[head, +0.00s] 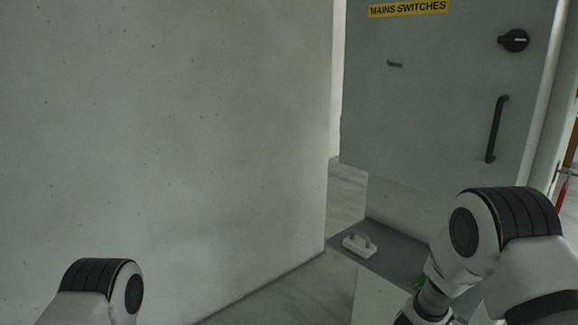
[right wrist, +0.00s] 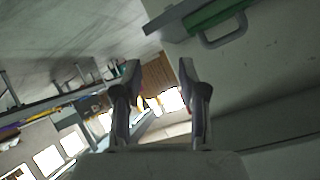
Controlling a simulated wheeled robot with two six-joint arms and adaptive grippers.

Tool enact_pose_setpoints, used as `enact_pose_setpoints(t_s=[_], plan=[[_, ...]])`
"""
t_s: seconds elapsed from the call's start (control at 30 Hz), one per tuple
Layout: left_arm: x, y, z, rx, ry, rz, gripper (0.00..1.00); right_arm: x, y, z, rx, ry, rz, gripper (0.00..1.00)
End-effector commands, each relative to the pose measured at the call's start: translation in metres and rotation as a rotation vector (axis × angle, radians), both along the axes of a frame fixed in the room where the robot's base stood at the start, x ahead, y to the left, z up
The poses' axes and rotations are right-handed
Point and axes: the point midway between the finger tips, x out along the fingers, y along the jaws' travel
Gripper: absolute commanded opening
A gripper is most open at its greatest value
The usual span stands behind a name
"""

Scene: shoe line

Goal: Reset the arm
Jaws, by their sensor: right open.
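My right gripper (right wrist: 158,85) shows in the right wrist view with its two fingers apart and nothing between them. In the head view my right arm comes in at the lower right, but its gripper is not visible there. Only a joint of my left arm shows at the lower left of the head view. My left gripper is out of view.
A grey cabinet (head: 430,110) with a "MAINS SWITCHES" label, black knob (head: 514,40) and black handle (head: 497,129) stands at right. A white handled object (head: 359,245) lies on a dark ledge (head: 400,262). A pale wall (head: 170,130) fills the left.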

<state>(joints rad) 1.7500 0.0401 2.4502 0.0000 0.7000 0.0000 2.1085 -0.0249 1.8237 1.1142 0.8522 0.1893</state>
Motion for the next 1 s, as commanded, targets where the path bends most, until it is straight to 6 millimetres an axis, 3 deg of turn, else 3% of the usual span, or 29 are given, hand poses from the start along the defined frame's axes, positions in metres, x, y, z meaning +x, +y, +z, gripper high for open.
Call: enact_pose_setpoints(t_s=[0.03, 0.1, 0.17, 0.3, 0.4, 0.5, 0.6, 0.7, 1.0], plan=[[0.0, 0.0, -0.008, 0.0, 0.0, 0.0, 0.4, -0.025, 0.002, -0.046, -0.008, 0.106, 0.056, 0.42], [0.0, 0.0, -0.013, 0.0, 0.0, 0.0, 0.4, -0.063, 0.008, -0.097, -0.014, 0.253, 0.156, 0.42], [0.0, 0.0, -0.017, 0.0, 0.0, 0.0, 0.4, -0.1, 0.015, -0.137, -0.009, 0.381, 0.248, 0.42], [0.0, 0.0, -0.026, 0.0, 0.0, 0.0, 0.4, -0.201, 0.04, -0.211, 0.046, 0.682, 0.506, 0.42], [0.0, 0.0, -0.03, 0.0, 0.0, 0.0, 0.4, -0.278, 0.066, -0.237, 0.127, 0.875, 0.731, 0.42], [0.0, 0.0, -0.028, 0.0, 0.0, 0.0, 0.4, -0.336, 0.098, -0.231, 0.213, 1.0, 0.98, 0.42], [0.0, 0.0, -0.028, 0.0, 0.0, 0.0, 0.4, -0.364, 0.12, -0.223, 0.263, 1.049, 1.166, 0.42], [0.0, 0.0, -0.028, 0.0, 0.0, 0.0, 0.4, -0.366, 0.127, -0.223, 0.264, 1.056, 1.242, 0.42], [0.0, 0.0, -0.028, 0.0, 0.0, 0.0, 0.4, -0.365, 0.126, -0.223, 0.258, 1.055, 1.24, 0.42]])
